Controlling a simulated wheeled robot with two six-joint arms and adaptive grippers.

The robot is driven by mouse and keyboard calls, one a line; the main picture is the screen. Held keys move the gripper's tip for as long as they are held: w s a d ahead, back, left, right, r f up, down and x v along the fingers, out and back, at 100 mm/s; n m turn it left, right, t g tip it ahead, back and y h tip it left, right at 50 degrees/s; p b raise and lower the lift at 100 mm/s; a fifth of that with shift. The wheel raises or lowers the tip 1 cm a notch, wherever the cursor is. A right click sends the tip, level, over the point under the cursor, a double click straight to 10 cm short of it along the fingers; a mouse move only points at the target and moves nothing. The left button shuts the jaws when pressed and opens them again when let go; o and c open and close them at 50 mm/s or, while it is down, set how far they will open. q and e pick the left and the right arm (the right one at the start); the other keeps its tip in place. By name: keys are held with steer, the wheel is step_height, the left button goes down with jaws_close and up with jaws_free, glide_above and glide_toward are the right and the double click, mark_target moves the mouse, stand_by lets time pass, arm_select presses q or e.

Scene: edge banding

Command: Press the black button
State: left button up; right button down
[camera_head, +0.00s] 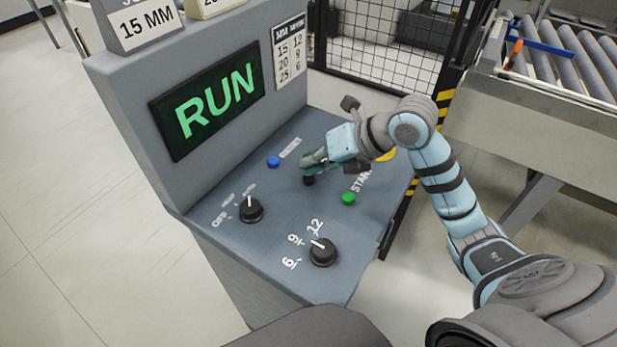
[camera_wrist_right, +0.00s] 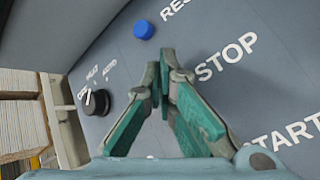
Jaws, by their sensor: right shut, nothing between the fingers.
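The black button (camera_head: 309,180) sits on the sloped grey panel between the blue and green buttons. My right gripper (camera_head: 308,164) is shut and empty, its teal fingertips right at the black button and covering part of it. I cannot tell whether the tips touch it. In the right wrist view the closed fingertips (camera_wrist_right: 160,82) point at the panel beside the STOP label (camera_wrist_right: 228,57), and the black button is hidden behind them. My left gripper is not in view.
A blue button (camera_head: 273,162), a green button (camera_head: 348,198), and two black knobs (camera_head: 251,209) (camera_head: 322,252) are on the panel. The screen (camera_head: 207,99) reads RUN. A mesh fence (camera_head: 375,45) and a roller conveyor (camera_head: 560,70) stand behind.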

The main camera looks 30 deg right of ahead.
steer(key=shift+f+b, duration=0.35)
steer(key=shift+f, duration=0.1)
stand_by(0.6)
stand_by(0.4)
steer(key=shift+r+p, duration=0.8)
steer(key=shift+r, duration=0.1)
step_height(320, 180, up, 5)
steer(key=p, duration=0.4)
steer(key=shift+r, duration=0.1)
stand_by(0.4)
